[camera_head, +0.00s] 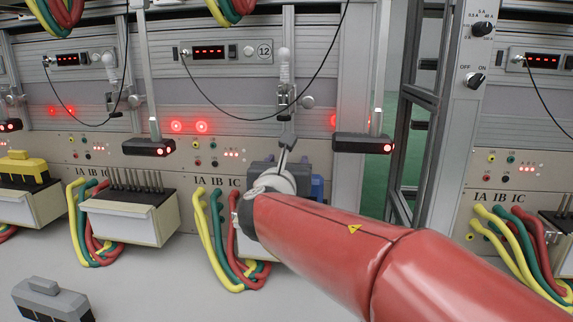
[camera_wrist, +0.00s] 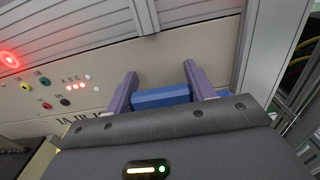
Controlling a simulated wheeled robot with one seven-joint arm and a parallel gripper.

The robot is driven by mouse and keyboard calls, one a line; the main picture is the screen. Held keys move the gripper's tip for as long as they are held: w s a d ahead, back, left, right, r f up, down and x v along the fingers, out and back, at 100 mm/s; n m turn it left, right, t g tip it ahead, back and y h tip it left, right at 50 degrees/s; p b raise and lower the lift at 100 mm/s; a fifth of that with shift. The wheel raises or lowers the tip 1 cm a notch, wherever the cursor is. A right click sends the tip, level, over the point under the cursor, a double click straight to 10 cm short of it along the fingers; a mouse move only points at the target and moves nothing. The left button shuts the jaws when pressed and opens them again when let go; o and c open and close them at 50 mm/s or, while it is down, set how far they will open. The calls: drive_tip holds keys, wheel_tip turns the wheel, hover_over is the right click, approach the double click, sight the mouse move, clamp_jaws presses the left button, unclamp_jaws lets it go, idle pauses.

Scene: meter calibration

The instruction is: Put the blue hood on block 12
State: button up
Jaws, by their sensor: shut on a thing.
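The blue hood (camera_wrist: 162,96) sits between the two purple fingers of my gripper (camera_wrist: 160,84) in the wrist view. In the head view a small blue part of the hood (camera_head: 317,187) shows beside my gripper (camera_head: 285,176), below the meter labelled 12 (camera_head: 228,52). Block 12 (camera_head: 257,246) is a pale block under that meter. My red arm and gripper hide most of it, including its top. I cannot tell whether the hood touches the block.
A neighbouring block (camera_head: 125,215) has bare upright pins. A yellow hood (camera_head: 22,168) sits on the far-left block. A grey hood (camera_head: 52,300) lies on the bench (camera_head: 150,285). Yellow, green and red cables (camera_head: 220,245) hang beside block 12. Black sensor boxes (camera_head: 362,143) jut out above.

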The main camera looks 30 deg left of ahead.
drive_tip(key=shift+f, duration=0.1)
drive_tip(key=o, duration=0.6)
drive_tip(key=shift+f, duration=0.1)
drive_tip(key=o, duration=0.5)
drive_tip(key=shift+c, duration=0.2)
drive_tip(key=shift+r, duration=0.25)
drive_tip(key=b+v, duration=0.1)
drive_tip(key=v, duration=1.1)
